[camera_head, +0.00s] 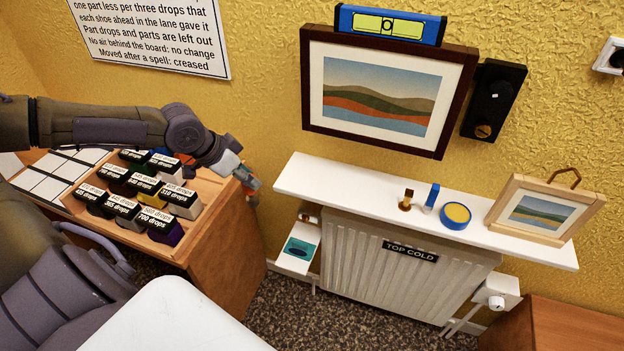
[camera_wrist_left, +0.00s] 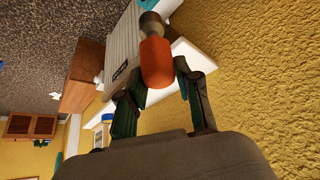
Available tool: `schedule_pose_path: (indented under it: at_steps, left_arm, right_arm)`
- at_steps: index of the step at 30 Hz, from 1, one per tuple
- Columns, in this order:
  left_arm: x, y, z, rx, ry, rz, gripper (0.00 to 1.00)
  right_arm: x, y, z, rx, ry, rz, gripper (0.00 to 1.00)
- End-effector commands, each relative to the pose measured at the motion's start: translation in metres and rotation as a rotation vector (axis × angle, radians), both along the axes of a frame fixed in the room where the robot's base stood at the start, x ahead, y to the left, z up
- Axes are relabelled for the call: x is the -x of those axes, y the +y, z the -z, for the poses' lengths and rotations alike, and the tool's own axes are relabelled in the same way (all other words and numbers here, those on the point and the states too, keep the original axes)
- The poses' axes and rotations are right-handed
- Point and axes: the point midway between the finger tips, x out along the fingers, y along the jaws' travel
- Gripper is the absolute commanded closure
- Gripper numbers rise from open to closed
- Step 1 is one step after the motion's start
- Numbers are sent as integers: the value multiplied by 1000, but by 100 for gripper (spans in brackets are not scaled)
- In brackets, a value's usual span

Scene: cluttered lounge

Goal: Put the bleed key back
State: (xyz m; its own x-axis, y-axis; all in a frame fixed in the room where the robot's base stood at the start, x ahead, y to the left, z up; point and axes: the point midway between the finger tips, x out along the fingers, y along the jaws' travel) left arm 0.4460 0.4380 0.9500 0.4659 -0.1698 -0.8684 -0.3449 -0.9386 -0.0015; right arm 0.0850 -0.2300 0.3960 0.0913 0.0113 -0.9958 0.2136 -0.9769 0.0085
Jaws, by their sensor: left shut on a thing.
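My left gripper (camera_head: 249,182) is in the air between the wooden cabinet and the left end of the white shelf. It is shut on an orange piece with a rounded brownish-grey end (camera_wrist_left: 156,62), seen in the left wrist view. This looks like the bleed key, though its shape is only partly clear. The left gripper's fingers (camera_wrist_left: 158,85) are on both sides of it. A white bracket tray with a teal pad (camera_head: 299,247) is left of the radiator; a dark shape shows on the pad. My right gripper is not in view.
The radiator (camera_head: 380,265) labelled TOP COLD stands under the white shelf (camera_head: 330,185). The shelf bears a small brass-and-brown item (camera_head: 406,200), a blue item (camera_head: 432,196), a round blue tin (camera_head: 456,215) and a framed picture (camera_head: 537,210). Labelled dark boxes (camera_head: 150,190) crowd the cabinet (camera_head: 215,235).

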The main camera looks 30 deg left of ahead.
Motion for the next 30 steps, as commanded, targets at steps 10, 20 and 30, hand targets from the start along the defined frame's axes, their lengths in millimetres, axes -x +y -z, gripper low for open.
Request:
schedule_pose_path:
  at_steps: [10,20,30]
  left_arm:
    - [-9,-5,1,8,-4,3,100]
    - [-67,-26,-4,12,-12,0,100]
    - [-140,-53,-3,5,-4,1,100]
  right_arm:
    - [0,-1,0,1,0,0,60]
    - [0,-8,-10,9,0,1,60]
    - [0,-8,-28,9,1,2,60]
